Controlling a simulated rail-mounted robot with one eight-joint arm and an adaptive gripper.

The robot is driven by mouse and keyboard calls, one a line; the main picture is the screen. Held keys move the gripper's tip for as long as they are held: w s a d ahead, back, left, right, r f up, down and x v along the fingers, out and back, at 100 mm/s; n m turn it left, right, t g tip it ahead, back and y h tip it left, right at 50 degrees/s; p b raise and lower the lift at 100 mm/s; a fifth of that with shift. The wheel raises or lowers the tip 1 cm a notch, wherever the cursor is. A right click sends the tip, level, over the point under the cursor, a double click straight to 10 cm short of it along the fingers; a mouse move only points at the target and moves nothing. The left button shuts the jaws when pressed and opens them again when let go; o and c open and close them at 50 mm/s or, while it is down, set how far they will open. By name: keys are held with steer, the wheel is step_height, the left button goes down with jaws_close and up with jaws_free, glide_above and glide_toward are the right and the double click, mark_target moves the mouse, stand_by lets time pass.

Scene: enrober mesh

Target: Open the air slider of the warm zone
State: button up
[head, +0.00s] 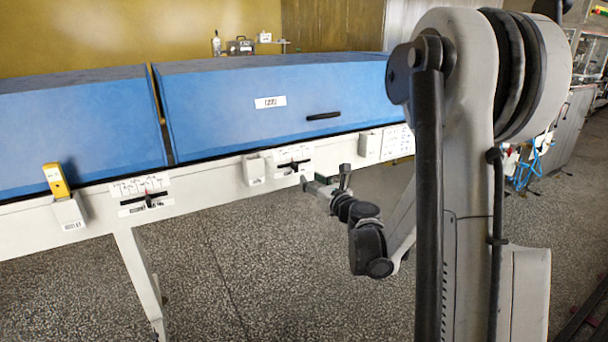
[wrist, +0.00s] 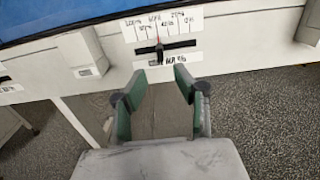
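An air slider (wrist: 160,48) with a black horizontal slot, a dark knob and a red pointer sits on the white front rail. Its marked scale plate (wrist: 163,24) is above, and a label below it is too small to read surely. In the head view this slider (head: 293,165) is just beyond my gripper. My gripper (wrist: 160,73) has two green-padded fingers, spread open and empty, pointing at the slider from just in front and below. In the head view my gripper (head: 311,184) is small and partly hidden. A second slider (head: 148,201) is further left on the rail.
Blue hoods (head: 270,100) stand above the white rail (head: 225,180). White boxes (head: 254,169) flank the slider, and a yellow device (head: 56,180) is in a holder at the left. Open speckled floor (head: 260,270) lies in front of the rail.

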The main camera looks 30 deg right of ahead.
steer(key=shift+s, duration=1.15)
steer(key=s+a+r+n+g+y+p, duration=0.25)
steer(key=s+a+r+n, duration=0.3)
steer(key=a+n, duration=0.45)
steer(key=s+a+r+n+g+y+p, duration=0.1)
steer(key=s+a+r+n+g+p, duration=0.25)
steer(key=s+a+n, duration=0.4)
steer(key=s+a+n+g+h+p, duration=0.2)
steer(key=s+n, duration=0.7)
steer(key=s+a+r+n+g+h+p, duration=0.1)
steer(key=s+a+n+g+h+p, duration=0.1)
steer(key=s+n, duration=0.7)
steer(key=shift+s+r+g+p, duration=0.25)
steer(key=shift+s+g+p, duration=0.15)
steer(key=shift+g, duration=0.1)
